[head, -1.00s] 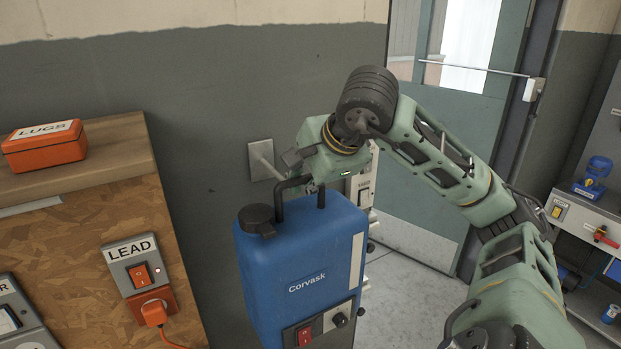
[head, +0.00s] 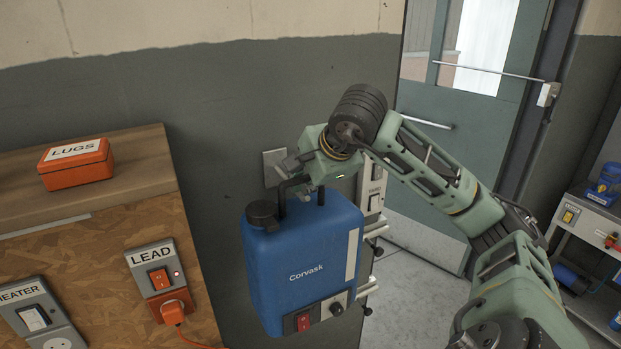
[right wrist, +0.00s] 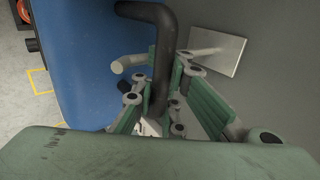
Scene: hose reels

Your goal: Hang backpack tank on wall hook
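The blue Corvask backpack tank (head: 305,262) hangs in the air in front of the grey wall, with a black cap at its top left. My right gripper (head: 300,178) is shut on its black handle, which also shows between the fingers in the right wrist view (right wrist: 163,60). The wall hook's light square plate (head: 272,163) is just behind the gripper; its peg is largely covered in the head view. My left gripper is not in view.
A wooden cabinet (head: 110,235) stands at left, with an orange LUGS box (head: 76,164) on top and a LEAD switch with plug (head: 158,278) on its front. A white rack (head: 375,200) is behind the tank. A door (head: 450,140) and workbench (head: 590,215) are at right.

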